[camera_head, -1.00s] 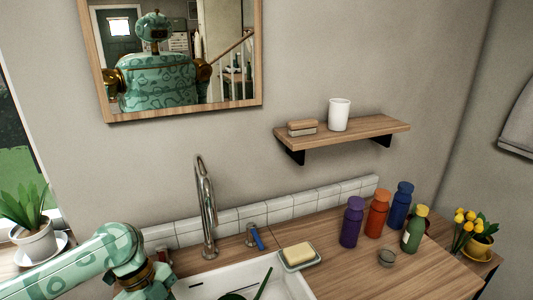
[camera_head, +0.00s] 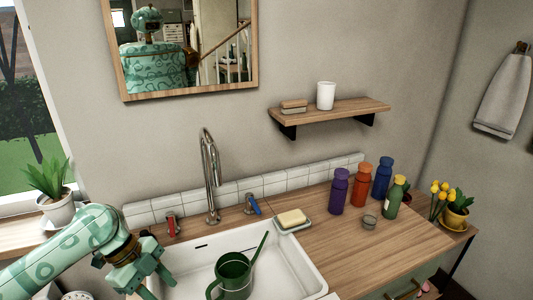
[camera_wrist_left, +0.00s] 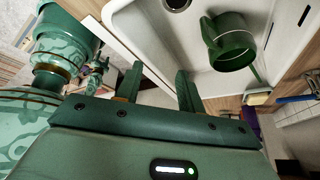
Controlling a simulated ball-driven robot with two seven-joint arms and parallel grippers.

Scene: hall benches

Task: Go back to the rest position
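My left gripper (camera_head: 157,284) is at the lower left of the head view, over the left edge of the white sink (camera_head: 312,278). In the left wrist view its two fingers (camera_wrist_left: 159,70) stand apart with nothing between them. A green watering can (camera_head: 236,270) stands in the sink, to the right of the gripper and apart from it. It also shows in the left wrist view (camera_wrist_left: 232,55), beyond the fingers. My right gripper is in neither view.
A tall tap (camera_head: 211,180) rises behind the sink, between a red handle (camera_head: 172,224) and a blue handle (camera_head: 252,205). Soap (camera_head: 291,218) lies on a dish. Several bottles, including a purple one (camera_head: 339,192), stand on the right counter. A potted plant (camera_head: 58,210) stands left.

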